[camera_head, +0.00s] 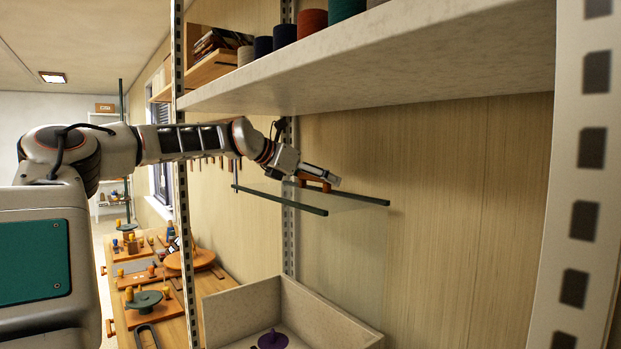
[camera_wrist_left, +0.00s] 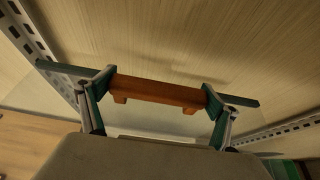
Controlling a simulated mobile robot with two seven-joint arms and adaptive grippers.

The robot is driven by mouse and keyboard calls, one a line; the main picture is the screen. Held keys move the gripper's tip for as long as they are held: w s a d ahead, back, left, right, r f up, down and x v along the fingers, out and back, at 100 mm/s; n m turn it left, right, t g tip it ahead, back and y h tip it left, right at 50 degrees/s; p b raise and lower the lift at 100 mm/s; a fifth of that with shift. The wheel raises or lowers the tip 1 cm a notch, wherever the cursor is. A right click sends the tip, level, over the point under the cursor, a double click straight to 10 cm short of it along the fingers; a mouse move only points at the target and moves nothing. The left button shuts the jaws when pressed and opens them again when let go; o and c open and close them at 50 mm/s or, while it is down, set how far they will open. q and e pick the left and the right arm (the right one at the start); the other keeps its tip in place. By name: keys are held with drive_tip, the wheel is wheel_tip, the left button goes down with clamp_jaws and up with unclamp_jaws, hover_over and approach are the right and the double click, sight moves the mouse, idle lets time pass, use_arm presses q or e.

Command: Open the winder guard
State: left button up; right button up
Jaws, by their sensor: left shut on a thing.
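The winder guard (camera_head: 345,206) looks like a clear pane with dark green edges, raised above an open pale box (camera_head: 340,325). A dark green edge also shows in the left wrist view (camera_wrist_left: 242,101). An orange-brown handle (camera_head: 317,184) sits on the guard. My left gripper (camera_head: 322,177) comes in from the left and is shut on this handle. In the left wrist view the fingers press on the two ends of the handle (camera_wrist_left: 158,91). The clear pane is hard to make out, so its full extent is unclear. My right gripper is not in view.
A purple piece (camera_head: 272,340) lies in the box. A thick pale shelf (camera_head: 400,60) with yarn cones (camera_head: 312,22) hangs above my arm. Slotted metal posts (camera_head: 585,150) stand at both sides. A wooden table (camera_head: 220,285) with several winding tools stands at left.

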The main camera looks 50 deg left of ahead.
sight(287, 194)
use_arm(q)
drive_tip(key=shift+w+r+g, duration=0.2)
drive_tip(key=shift+w+r, duration=0.05)
drive_tip(key=shift+w, duration=0.65)
drive_tip(key=shift+w+r+g, duration=0.2)
drive_tip(key=shift+w+r, duration=0.05)
drive_tip(key=shift+w, duration=0.6)
drive_tip(key=shift+d, duration=0.1)
drive_tip(key=o, duration=1.4)
drive_tip(key=shift+f, duration=0.15)
drive_tip(key=shift+s, duration=0.2)
drive_tip(key=s, duration=0.7)
drive_tip(key=s+r, duration=0.1)
drive_tip(key=s, duration=0.3)
drive_tip(key=shift+a, duration=0.4)
drive_tip(key=shift+s+a+f, duration=0.1)
drive_tip(key=shift+s+f, duration=0.05)
drive_tip(key=shift+s, duration=0.75)
